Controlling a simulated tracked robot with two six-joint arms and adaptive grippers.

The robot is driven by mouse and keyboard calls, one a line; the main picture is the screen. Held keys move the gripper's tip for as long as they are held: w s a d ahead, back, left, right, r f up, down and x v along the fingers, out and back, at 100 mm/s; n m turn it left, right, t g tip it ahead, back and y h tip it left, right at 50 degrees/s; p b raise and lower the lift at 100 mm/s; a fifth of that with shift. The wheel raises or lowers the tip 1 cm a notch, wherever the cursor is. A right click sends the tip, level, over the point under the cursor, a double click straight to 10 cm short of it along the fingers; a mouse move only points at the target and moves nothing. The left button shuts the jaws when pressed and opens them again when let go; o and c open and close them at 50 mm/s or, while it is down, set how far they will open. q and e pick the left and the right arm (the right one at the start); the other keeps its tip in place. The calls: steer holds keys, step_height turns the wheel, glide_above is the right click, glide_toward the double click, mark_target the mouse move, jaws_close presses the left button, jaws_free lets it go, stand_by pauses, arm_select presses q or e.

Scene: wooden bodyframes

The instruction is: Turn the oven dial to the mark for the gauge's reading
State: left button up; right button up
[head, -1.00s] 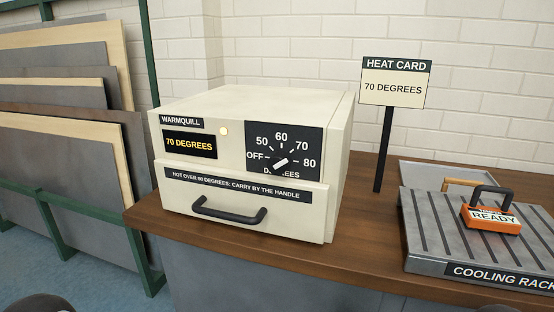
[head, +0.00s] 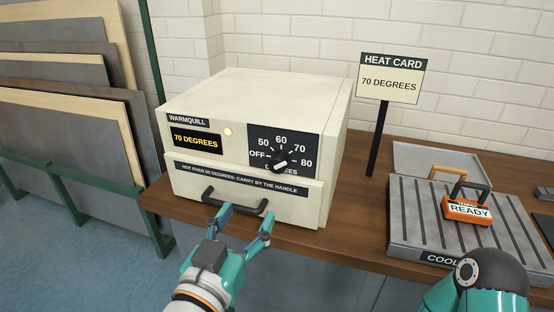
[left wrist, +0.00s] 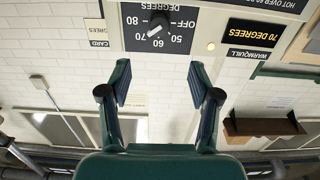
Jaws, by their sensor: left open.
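The oven dial (head: 281,162) is a black knob with a white pointer on a black panel marked OFF, 50, 60, 70, 80. Its pointer slants up and right, toward the 70 mark. The gauge display (head: 196,141) on the cream oven (head: 262,95) reads 70 DEGREES. My left gripper (head: 246,214) is open and empty, below the dial and in front of the oven's handle in the picture. The left wrist view, upside down, shows the dial (left wrist: 158,22) beyond the open fingers (left wrist: 160,88), apart from them. My right gripper is out of view.
The heat card (head: 389,78) on a post reads 70 DEGREES. A black drawer handle (head: 236,207) juts from the oven front. An orange READY block (head: 467,210) sits on the grey cooling rack (head: 412,222) at right. Boards (head: 60,130) lean at left.

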mark_target(277, 167)
arm_select(q)
steer(key=p+x, duration=0.7)
steer(key=x, duration=0.8)
steer(key=shift+w+d+f, duration=0.1)
steer(key=shift+w, duration=0.05)
